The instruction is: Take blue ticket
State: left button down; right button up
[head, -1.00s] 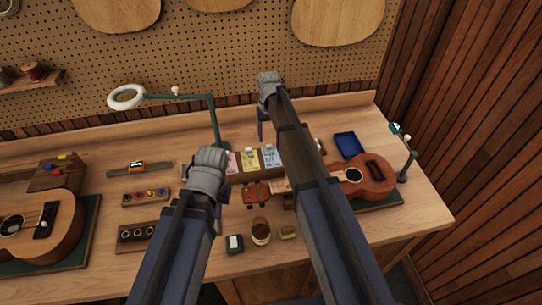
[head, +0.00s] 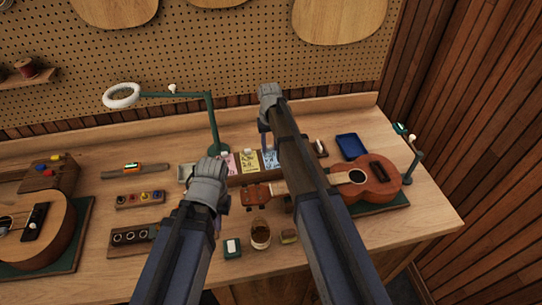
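The blue ticket (head: 270,160) stands in the wooden ticket holder (head: 242,180), to the right of a yellow ticket (head: 249,161) and a pink ticket (head: 230,162). My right arm hides part of its right side. My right gripper (head: 265,143) is just above and behind the blue ticket, fingers pointing down. The forearm covers one side of it, so its opening and any contact with the ticket are unclear. My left gripper (head: 219,215) is in front of the holder's left end, with nothing visible in it; its finger gap is hidden.
A ukulele (head: 368,178) lies right of the holder, its neck passing under my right arm. A blue tray (head: 351,146) is behind it. A green lamp post (head: 213,125) stands behind my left gripper. A brown jar (head: 260,234) stands at the front.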

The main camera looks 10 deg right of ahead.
aim_at(270, 147)
grip_shut()
pick_arm(q)
jog(key=shift+r, duration=0.15)
pick_arm(e)
jog(key=shift+r, duration=0.1)
